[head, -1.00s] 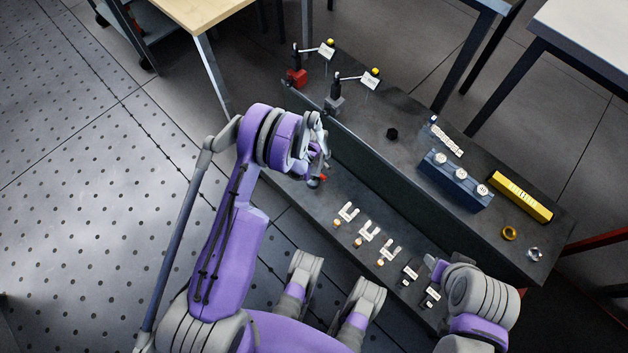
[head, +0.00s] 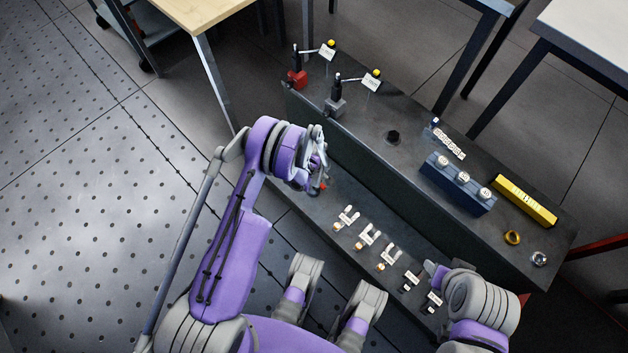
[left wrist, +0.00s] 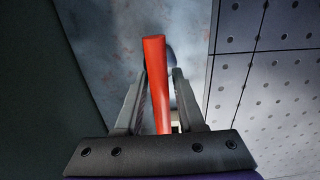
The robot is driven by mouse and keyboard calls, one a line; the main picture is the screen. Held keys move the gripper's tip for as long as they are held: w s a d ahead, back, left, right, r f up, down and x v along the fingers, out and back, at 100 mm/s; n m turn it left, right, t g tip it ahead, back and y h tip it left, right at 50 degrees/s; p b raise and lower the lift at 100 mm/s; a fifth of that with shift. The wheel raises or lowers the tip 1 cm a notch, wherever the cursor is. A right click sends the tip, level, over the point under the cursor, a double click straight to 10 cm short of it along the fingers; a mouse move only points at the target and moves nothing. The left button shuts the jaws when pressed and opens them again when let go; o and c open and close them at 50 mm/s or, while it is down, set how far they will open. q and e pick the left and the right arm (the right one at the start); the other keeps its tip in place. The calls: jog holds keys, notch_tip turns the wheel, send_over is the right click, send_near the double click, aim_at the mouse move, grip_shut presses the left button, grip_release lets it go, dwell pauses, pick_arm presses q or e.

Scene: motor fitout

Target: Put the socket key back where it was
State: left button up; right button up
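My left gripper (head: 320,182) is over the left part of the lower dark ledge. In the left wrist view, a red bar (left wrist: 157,85) stands between its two fingers (left wrist: 160,105), which close against its sides. It looks like the handle of the socket key; a small red piece also shows at the gripper in the head view (head: 323,187). The rest of the key is hidden, and I cannot tell whether it touches the ledge. My right gripper (head: 433,270) is at the right end of the ledge, its fingers mostly hidden.
The ledge (head: 345,190) carries several small labelled parts (head: 367,236).

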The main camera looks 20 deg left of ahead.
pick_arm(q)
jog(key=shift+o, duration=0.8)
